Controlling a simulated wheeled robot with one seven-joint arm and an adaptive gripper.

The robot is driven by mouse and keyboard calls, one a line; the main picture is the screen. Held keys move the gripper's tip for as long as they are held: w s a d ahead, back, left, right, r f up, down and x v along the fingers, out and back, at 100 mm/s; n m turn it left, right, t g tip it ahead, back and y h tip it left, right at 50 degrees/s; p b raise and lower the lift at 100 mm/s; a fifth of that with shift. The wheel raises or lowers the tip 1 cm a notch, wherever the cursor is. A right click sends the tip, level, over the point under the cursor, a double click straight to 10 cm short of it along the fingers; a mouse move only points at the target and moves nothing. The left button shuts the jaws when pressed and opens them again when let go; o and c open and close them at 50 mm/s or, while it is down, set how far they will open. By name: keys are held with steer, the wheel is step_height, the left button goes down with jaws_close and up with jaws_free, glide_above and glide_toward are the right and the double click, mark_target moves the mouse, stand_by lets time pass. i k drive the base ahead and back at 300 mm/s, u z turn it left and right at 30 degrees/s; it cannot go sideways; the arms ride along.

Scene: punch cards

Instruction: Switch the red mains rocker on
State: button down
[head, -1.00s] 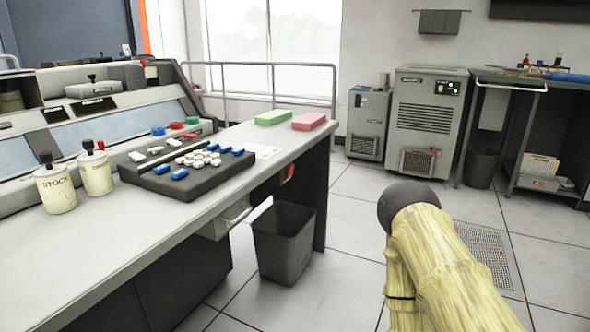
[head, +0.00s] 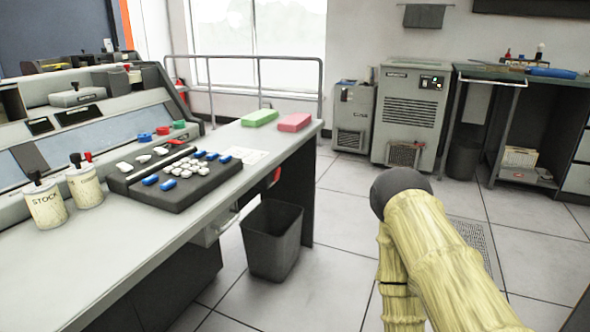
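No part can be made out for certain as the red mains rocker. A small red part (head: 276,175) shows under the right end of the desk (head: 115,262), above the bin; it is too small to tell its form. My arm (head: 430,235), yellow and bamboo-like with a dark round joint, rises at the lower right, apart from the desk. My gripper is not in view.
A dark bin (head: 271,240) stands on the floor by the desk's end. A black key panel (head: 180,185) and STOCK can (head: 46,206) are on the desk. Grey machine cabinets (head: 410,115) and a workbench (head: 520,78) stand at the back. Floor between is clear.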

mark_target(275, 175)
steer(key=z, duration=1.6)
steer(key=i, duration=0.7)
steer(key=u, duration=1.85)
